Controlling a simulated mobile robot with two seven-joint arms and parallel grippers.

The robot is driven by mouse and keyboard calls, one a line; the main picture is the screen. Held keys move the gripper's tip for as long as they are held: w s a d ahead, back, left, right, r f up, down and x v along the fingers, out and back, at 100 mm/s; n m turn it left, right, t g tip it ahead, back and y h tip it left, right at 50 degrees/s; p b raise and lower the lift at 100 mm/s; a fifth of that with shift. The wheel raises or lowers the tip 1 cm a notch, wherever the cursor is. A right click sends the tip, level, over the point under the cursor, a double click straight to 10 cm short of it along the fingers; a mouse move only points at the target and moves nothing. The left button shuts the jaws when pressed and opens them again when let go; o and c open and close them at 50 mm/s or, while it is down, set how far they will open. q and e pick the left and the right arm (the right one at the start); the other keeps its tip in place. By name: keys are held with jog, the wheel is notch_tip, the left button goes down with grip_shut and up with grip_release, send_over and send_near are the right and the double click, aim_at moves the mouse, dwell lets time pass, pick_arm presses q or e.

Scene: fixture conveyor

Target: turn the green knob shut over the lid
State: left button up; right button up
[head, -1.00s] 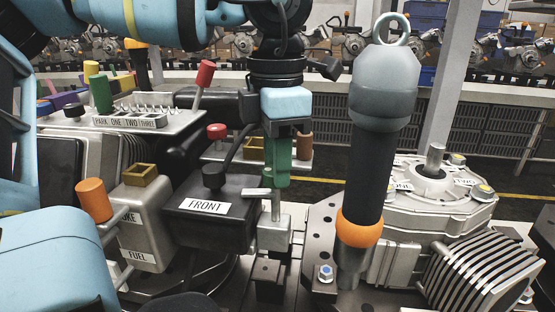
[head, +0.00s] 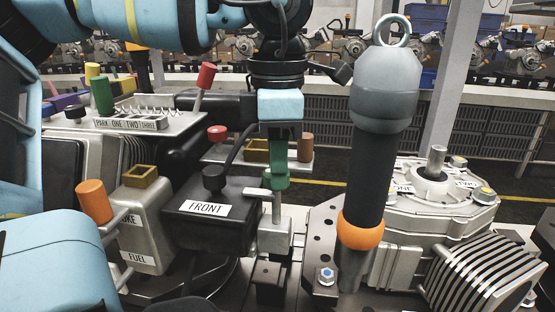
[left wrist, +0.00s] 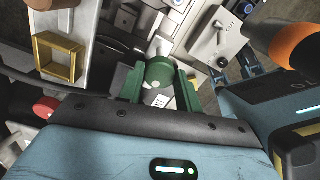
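The green knob (head: 274,182) stands on a thin metal stem above a grey metal block (head: 275,237), with a pale flat tab at its left. My left gripper (head: 279,158), with green fingers, points straight down over it. In the left wrist view the round knob top (left wrist: 159,72) lies between the two fingers (left wrist: 161,85). I cannot tell whether they touch its sides. A black box labelled FRONT (head: 206,208) stands left of the stem; I cannot tell which part is the lid. My right gripper is not in view.
A tall dark post with an orange collar (head: 361,230) and a ring on top stands close right. An orange-knobbed lever (head: 94,202) stands front left, red knobs (head: 217,132) behind. A round metal housing (head: 430,185) is at right.

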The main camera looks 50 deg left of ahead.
pick_arm(q)
jog(key=o, duration=0.4)
jog(key=shift+r, duration=3.95)
jog(key=shift+f, duration=0.1)
